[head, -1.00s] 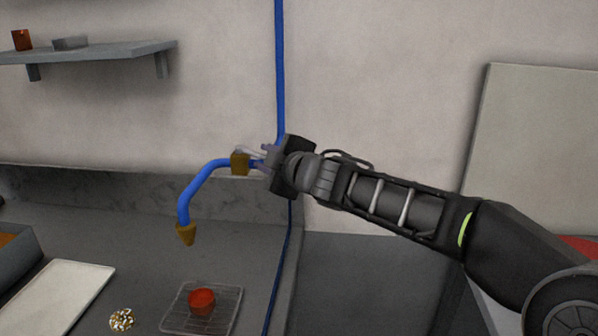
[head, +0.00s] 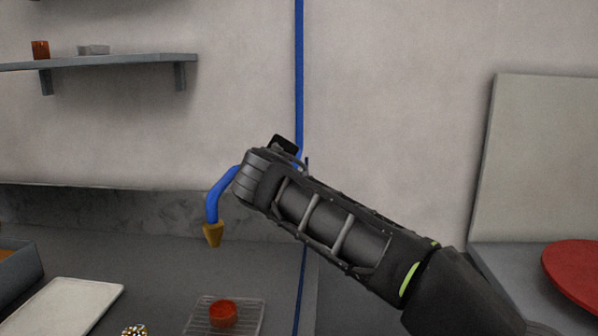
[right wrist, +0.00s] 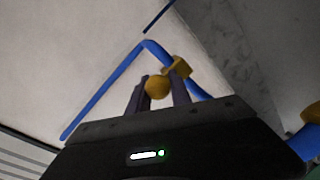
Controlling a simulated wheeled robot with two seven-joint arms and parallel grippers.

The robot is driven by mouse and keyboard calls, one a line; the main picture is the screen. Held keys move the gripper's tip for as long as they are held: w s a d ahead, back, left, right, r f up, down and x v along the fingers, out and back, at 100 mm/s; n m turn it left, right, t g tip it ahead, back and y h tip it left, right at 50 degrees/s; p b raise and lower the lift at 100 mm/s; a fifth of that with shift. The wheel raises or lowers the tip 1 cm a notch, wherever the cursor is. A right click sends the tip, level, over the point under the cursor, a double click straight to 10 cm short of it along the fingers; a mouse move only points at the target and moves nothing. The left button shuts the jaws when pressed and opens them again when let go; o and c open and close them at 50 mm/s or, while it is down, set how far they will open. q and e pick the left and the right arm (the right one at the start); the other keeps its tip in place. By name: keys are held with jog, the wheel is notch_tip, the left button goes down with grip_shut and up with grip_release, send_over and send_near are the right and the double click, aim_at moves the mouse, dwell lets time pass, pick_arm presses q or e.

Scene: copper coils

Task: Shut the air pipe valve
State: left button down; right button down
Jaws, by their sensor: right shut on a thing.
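The blue air pipe (head: 299,80) runs down the wall, and its bent end carries a brass nozzle (head: 213,234) over the counter. In the head view my right wrist hides the valve and my right gripper's fingers. In the right wrist view the valve's brass body (right wrist: 178,67) sits on the blue pipe. My right gripper (right wrist: 158,92) is there, with its fingers shut on the valve's round brass part (right wrist: 157,86). The valve's lever cannot be made out now. My left gripper is not in view.
On the counter are a wire rack (head: 247,318) with a red cup (head: 222,313), a pale tray (head: 75,305) and a grey bin (head: 22,272). A shelf (head: 120,62) hangs at upper left. A red disc (head: 575,275) lies at right.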

jog(key=shift+s+a+m+g+h+p, duration=0.1)
jog(key=shift+a+m+g+h+p, duration=0.15)
jog(key=shift+a+m+h+p, duration=0.7)
jog(key=shift+s+a+m+g+h+p, duration=0.1)
jog(key=shift+a+m+g+h+p, duration=0.25)
jog(key=shift+m+h+p, duration=0.65)
jog(key=shift+f+n+h, duration=0.1)
jog(key=shift+n+h, duration=0.15)
jog(key=shift+h, duration=0.1)
jog(key=c, duration=1.5)
grip_release()
jog(key=shift+a, duration=0.1)
jog(key=b+v, duration=0.1)
jog(key=v, duration=0.6)
jog(key=shift+s+a, duration=0.1)
jog(key=shift+s, duration=0.25)
jog(key=shift+c, duration=0.4)
